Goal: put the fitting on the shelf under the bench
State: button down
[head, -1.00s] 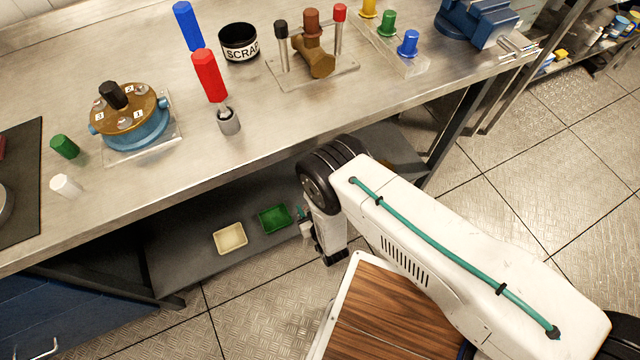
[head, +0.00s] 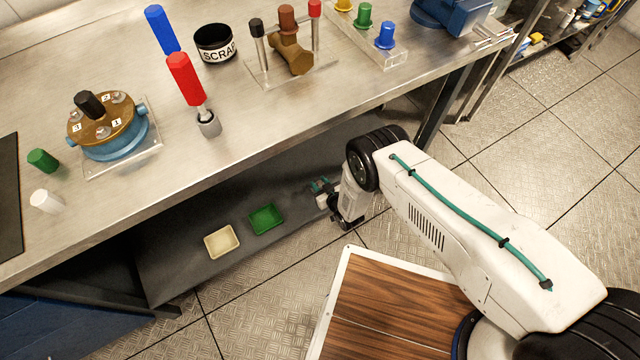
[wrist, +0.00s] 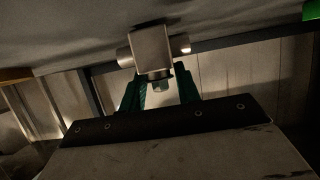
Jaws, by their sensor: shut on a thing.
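The fitting (wrist: 152,48) is a grey metal block with a round stub on each side and a smaller nut-like end. My gripper (wrist: 161,88) is shut on it by that end, with a green finger on either side. In the head view my gripper (head: 322,190) is under the bench's front edge, at the right part of the shelf (head: 190,278). The shelf is a dark grey board below the bench (head: 235,150). The fitting is hard to make out in the head view, and I cannot tell whether it touches the shelf.
A cream tray (head: 222,242) and a green tray (head: 266,218) stand on the shelf left of my gripper. The green tray's corner shows in the wrist view (wrist: 312,9). Bare shelf lies around the trays. The bench top is close above, and a bench leg (head: 436,118) stands to the right.

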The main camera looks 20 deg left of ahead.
jog(key=shift+f, duration=0.15)
jog(key=c, duration=1)
grip_release()
jog(key=v, duration=1.2)
